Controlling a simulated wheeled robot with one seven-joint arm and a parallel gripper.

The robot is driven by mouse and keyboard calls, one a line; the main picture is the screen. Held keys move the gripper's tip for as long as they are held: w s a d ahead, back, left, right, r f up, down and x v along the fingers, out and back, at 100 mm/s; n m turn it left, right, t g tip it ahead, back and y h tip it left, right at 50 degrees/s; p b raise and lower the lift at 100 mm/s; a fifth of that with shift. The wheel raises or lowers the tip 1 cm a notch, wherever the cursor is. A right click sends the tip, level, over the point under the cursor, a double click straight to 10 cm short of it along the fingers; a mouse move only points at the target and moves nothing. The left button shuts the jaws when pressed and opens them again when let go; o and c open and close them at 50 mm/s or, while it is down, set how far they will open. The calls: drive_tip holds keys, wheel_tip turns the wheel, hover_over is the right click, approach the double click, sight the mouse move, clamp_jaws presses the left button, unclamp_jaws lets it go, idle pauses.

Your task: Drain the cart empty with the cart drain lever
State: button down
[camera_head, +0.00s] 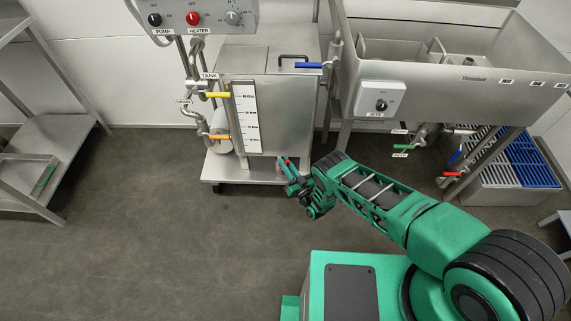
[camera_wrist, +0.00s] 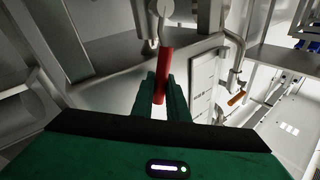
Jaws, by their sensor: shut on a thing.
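The steel cart (camera_head: 270,90) stands at the back centre on a low base, with a white level scale (camera_head: 245,117) on its front. A red lever (camera_wrist: 165,65), which I take to be the cart drain lever, lies between my two green fingers in the wrist view. My gripper (camera_wrist: 164,95) is shut on it. In the head view my gripper (camera_head: 288,173) is low by the cart's front right corner, with a bit of red at its tip. The fingers hide part of the lever. The liquid inside the cart cannot be seen.
Yellow (camera_head: 217,95) and orange (camera_head: 219,137) levers sit on pipes left of the scale; a blue lever (camera_head: 308,65) is at the upper right. A steel sink (camera_head: 450,90) and a blue-and-white grate (camera_head: 530,160) stand right. A shelf (camera_head: 50,150) stands left. The floor ahead is clear.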

drive_tip(key=shift+d, duration=0.1)
drive_tip(key=c, duration=1.7)
unclamp_jaws()
drive_tip(key=shift+v, duration=3.7)
drive_tip(key=shift+c, duration=0.5)
